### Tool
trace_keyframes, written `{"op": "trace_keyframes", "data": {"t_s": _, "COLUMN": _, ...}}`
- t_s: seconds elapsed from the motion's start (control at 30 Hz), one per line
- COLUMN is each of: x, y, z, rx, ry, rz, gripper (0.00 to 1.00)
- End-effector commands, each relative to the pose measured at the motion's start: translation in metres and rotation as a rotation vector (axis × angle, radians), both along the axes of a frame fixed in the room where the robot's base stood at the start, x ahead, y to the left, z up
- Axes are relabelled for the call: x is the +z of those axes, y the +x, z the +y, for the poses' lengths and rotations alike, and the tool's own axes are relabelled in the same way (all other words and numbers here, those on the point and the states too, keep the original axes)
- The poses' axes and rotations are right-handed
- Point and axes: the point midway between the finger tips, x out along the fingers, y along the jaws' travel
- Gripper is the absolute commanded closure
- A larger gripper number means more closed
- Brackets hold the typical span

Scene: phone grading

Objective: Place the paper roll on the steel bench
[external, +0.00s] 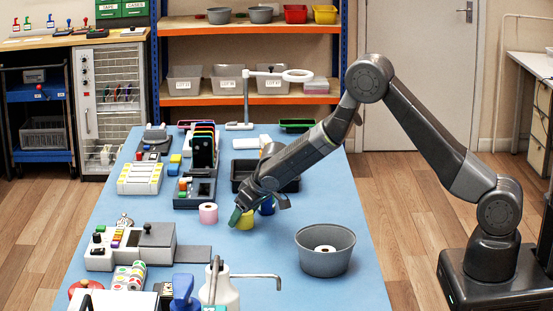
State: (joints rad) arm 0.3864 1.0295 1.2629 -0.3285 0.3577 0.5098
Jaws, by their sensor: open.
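A white roll (325,249) with a dark core lies inside a grey round bowl (325,262) at the right front of the blue-topped table; it looks like the paper roll. A pink-and-white roll (208,213) stands further left, beside a yellow roll (246,222) and a blue one (267,207). My gripper (258,210) is open, reaching down at the yellow and blue rolls, which it partly hides. I cannot tell whether it touches them. Its left finger end shows green. No bare steel bench top is clearly visible.
A grey device (150,247), a phone rack (204,150) and black trays (245,172) line the table. Shelves (250,98) stand behind.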

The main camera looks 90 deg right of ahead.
Motion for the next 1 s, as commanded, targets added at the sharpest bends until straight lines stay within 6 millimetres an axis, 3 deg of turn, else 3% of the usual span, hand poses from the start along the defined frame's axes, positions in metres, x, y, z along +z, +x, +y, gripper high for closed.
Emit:
{"op": "trace_keyframes", "data": {"t_s": 0.23, "x": 0.015, "y": -0.005, "z": 0.004, "rx": 0.000, "ry": 0.000, "rz": -0.002, "gripper": 0.32}}
{"op": "trace_keyframes", "data": {"t_s": 0.73, "x": 0.088, "y": -0.040, "z": 0.028, "rx": 0.001, "ry": -0.001, "rz": -0.003, "gripper": 0.32}}
{"op": "trace_keyframes", "data": {"t_s": 1.0, "x": 0.105, "y": -0.048, "z": 0.034, "rx": 0.000, "ry": 0.000, "rz": 0.000, "gripper": 0.28}}
